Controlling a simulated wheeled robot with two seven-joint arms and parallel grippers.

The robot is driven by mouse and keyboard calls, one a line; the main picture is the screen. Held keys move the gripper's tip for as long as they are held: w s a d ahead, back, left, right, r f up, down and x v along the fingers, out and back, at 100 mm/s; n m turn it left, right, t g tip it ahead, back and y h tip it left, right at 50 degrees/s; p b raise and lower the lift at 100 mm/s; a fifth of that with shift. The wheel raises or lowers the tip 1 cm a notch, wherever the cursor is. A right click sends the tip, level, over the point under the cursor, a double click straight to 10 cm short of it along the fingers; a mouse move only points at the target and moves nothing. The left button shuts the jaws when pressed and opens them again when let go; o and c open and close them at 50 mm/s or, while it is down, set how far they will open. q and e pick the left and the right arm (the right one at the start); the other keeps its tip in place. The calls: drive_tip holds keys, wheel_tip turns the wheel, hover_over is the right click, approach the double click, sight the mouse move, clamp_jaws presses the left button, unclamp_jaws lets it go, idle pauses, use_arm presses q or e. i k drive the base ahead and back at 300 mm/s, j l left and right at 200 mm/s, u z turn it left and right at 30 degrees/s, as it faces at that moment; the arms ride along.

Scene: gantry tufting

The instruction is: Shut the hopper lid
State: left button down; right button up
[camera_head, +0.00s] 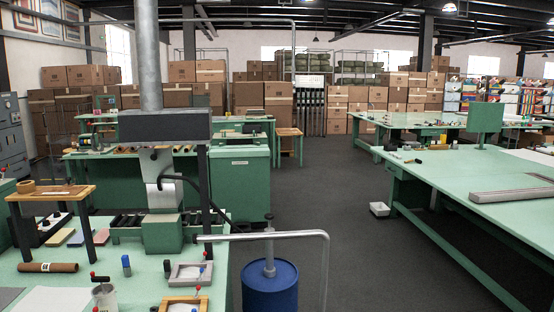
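A large green bin (240,181) with a small white label on its front stands left of the middle, behind the near workbench. It looks most like a hopper, but the label is too small to read. Its green top (238,150) looks flat and level; I cannot tell whether it is a separate lid or whether it is fully shut. An upright green panel (486,119) stands on the right-hand table; I cannot tell whether it belongs to a hopper. Neither of my grippers is in view.
The near green workbench (120,269) carries trays, blocks and a small shelf. A blue drum (270,286) and a bent grey pipe rail (325,262) stand beside it. A long green table (520,180) fills the right, with a white tub (379,209) by it. The dark aisle floor between is clear.

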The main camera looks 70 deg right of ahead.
sight(154, 162)
drive_tip(key=z, duration=2.6)
